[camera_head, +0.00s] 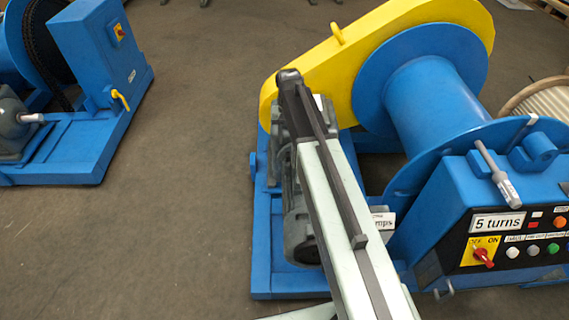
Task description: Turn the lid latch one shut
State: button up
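A large yellow chain guard (318,76) stands on the blue winch at the centre, with a yellow loop handle (337,34) on its upper edge. I cannot make out for sure which part is lid latch one. A small yellow lever (121,99) sits on the blue housing (104,48) of the machine at the left. My arm reaches up from the bottom centre, in front of the winch motor and part of the guard. No gripper fingers can be made out.
Bare floor (195,150) lies between the machines.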

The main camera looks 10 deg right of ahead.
aim_at(288, 153)
notch_tip(288, 153, down, 8)
jog(key=b, duration=0.7)
jog(key=shift+b, duration=0.3)
jog(key=shift+r, duration=0.15)
